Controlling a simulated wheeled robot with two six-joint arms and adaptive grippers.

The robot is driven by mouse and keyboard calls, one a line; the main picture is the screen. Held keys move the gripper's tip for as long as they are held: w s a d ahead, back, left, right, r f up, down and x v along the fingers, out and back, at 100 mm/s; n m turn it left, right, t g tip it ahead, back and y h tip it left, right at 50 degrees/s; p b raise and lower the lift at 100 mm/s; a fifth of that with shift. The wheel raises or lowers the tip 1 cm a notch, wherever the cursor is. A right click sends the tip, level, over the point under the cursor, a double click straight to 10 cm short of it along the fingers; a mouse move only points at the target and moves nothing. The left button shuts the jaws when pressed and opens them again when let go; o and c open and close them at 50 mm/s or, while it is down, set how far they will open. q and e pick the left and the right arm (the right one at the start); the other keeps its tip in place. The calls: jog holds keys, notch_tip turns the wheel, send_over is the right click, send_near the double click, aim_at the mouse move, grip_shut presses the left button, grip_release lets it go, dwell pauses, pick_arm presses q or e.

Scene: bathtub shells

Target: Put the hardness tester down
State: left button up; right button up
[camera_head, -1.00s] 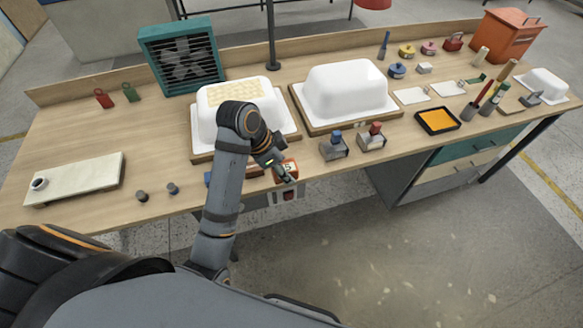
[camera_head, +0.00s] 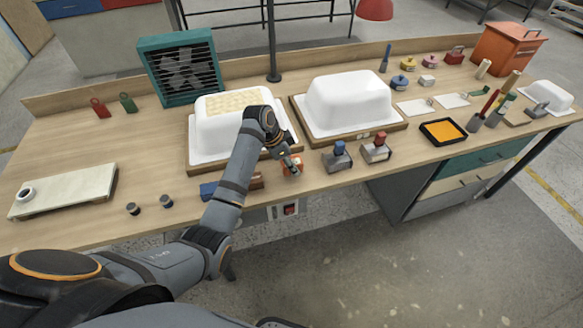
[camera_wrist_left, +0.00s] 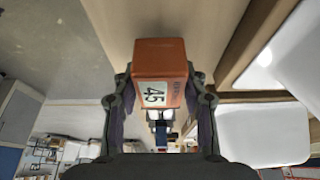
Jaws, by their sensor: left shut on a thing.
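The hardness tester is an orange-red block with a white label reading 45. In the wrist view the tester (camera_wrist_left: 160,62) sits between both fingers of my left gripper (camera_wrist_left: 158,100), which is shut on it. In the head view the tester (camera_head: 291,169) is small and partly covered by the left gripper (camera_head: 290,160). It is by the front edge of the wooden bench (camera_head: 75,135), in front of the white shells. I cannot tell whether its underside touches the bench. My right gripper is not in view.
Two white shells on wooden boards, left (camera_head: 205,147) and right (camera_head: 350,98), stand behind the tester. A blue-topped block (camera_head: 338,157) and a red-topped block (camera_head: 376,148) stand to its right. My forearm partly covers a blue item (camera_head: 208,190).

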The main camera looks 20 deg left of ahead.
pick_arm(q)
notch_tip(320, 180, down, 2)
jog(key=shift+f, duration=0.1)
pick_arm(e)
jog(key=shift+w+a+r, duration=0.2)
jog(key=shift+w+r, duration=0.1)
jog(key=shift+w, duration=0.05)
pick_arm(q)
jog(key=o, duration=1)
jog(key=shift+f, duration=0.1)
jog(key=v, duration=1.2)
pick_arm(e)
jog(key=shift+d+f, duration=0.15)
